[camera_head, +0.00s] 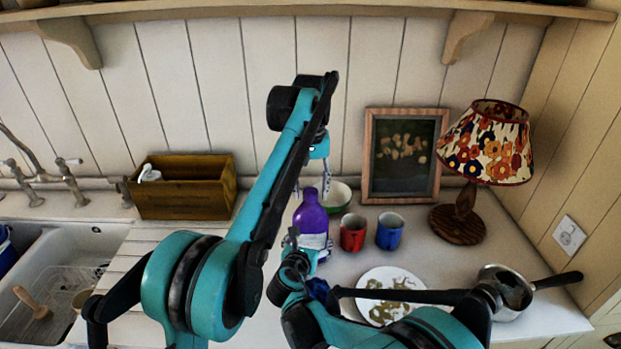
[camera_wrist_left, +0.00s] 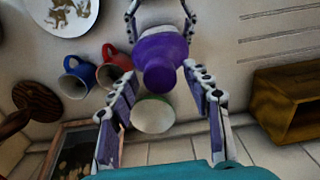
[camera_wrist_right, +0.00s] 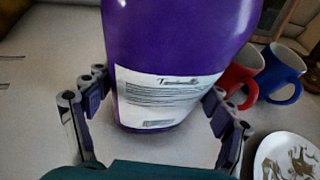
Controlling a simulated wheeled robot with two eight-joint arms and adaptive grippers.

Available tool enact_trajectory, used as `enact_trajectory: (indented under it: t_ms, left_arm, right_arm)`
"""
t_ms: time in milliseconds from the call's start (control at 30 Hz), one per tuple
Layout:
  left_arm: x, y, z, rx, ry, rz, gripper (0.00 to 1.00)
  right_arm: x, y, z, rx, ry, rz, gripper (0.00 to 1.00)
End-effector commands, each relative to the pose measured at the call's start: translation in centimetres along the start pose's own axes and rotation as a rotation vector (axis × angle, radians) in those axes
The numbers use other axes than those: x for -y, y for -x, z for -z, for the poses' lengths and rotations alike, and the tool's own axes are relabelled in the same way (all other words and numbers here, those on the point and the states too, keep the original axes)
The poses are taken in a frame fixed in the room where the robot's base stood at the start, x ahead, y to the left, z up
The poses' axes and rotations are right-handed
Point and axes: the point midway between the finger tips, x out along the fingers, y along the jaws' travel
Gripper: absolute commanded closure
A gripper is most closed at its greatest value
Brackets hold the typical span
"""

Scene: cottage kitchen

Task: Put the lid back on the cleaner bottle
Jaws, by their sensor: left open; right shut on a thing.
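The purple cleaner bottle (camera_head: 310,218) with a white label stands upright on the counter. It fills the middle of the right wrist view (camera_wrist_right: 180,50). A round purple top, which looks like the lid (camera_wrist_left: 162,88), sits at the bottle's upper end in the left wrist view; I cannot tell whether it is fully seated. My left gripper (camera_head: 312,174) is open above the bottle, its fingers to either side of that top. My right gripper (camera_head: 310,245) is shut on the bottle, with one finger on each side of its lower body.
A white-and-green bowl (camera_head: 339,197) stands close behind the bottle. A red mug (camera_head: 353,233) and a blue mug (camera_head: 390,231) stand to its right. A patterned plate (camera_head: 372,280), saucepan (camera_head: 507,300), lamp (camera_head: 462,222) and picture frame (camera_head: 369,160) are farther right. A wooden box (camera_head: 185,200) is at left.

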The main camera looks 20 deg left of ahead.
Motion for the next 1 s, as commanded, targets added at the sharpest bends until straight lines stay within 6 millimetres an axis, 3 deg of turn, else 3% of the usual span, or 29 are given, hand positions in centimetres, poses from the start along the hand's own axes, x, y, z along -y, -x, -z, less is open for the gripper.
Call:
enact_trajectory:
  t_ms: [300, 500, 800, 833, 900, 1000]
  left_arm:
    - [0.00, -0.24, -0.01, 0.000, 0.000, 0.000, 0.50]
    - [0.00, -0.23, 0.00, 0.000, 0.000, 0.000, 1.00]
    - [0.00, -0.23, 0.00, 0.000, -0.006, 0.000, 1.00]
    - [0.00, -0.23, 0.00, 0.000, -0.006, 0.000, 0.66]
    - [0.00, -0.23, 0.00, 0.000, -0.006, 0.000, 0.47]
    - [0.01, -0.23, 0.00, 0.000, -0.006, 0.000, 0.44]
  right_arm:
    - [0.01, -0.02, 0.00, 0.000, 0.000, 0.000, 0.99]
    - [0.01, -0.02, 0.00, 0.000, 0.000, 0.000, 0.99]
    - [0.01, -0.02, 0.00, 0.000, 0.000, 0.000, 0.99]
    - [0.01, -0.02, 0.00, 0.000, 0.000, 0.000, 0.99]
    - [0.01, -0.01, 0.00, 0.000, 0.000, 0.000, 0.99]
    - [0.01, -0.01, 0.00, 0.000, 0.000, 0.000, 0.99]
